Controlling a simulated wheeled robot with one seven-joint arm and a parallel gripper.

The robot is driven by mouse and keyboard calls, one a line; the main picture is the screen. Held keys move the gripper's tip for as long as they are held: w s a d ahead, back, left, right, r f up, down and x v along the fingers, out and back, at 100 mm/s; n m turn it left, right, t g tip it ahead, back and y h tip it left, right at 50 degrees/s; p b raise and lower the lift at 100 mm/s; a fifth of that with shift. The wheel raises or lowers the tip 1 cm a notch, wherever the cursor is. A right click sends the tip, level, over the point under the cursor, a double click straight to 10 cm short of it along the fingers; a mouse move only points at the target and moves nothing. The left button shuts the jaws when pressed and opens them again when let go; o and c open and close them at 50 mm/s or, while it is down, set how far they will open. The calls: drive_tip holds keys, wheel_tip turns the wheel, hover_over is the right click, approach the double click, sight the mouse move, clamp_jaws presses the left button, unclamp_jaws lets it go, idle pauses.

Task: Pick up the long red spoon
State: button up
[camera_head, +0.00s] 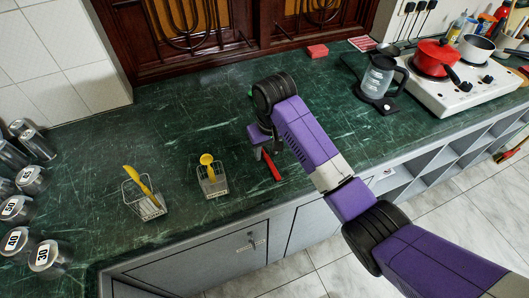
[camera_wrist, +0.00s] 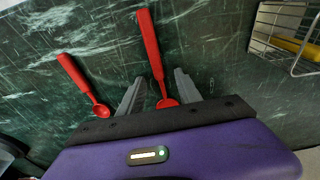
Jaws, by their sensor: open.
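The long red spoon (camera_wrist: 151,45) lies on the green counter, and its handle and lower end show between the two fingers of my gripper (camera_wrist: 159,77) in the wrist view. The jaws are open, with a finger on each side of the spoon, apart from it; how high they are above the counter is hard to tell. A shorter red spoon (camera_wrist: 75,71) lies beside it to the left. In the head view, my gripper (camera_head: 262,153) hangs over the counter, and a red spoon handle (camera_head: 272,167) shows beside it; the rest is hidden.
A wire basket (camera_head: 213,184) with a yellow utensil stands left of my gripper, and another wire basket (camera_head: 146,206) is farther left. A glass jug (camera_head: 382,77) and a stove (camera_head: 454,92) with a red pot (camera_head: 436,58) are at the right. Metal canisters (camera_head: 45,258) are at the far left.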

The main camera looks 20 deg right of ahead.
drive_tip(key=shift+f, duration=0.4)
drive_tip(key=shift+c, duration=0.2)
clamp_jaws()
drive_tip(key=shift+w+r, duration=0.1)
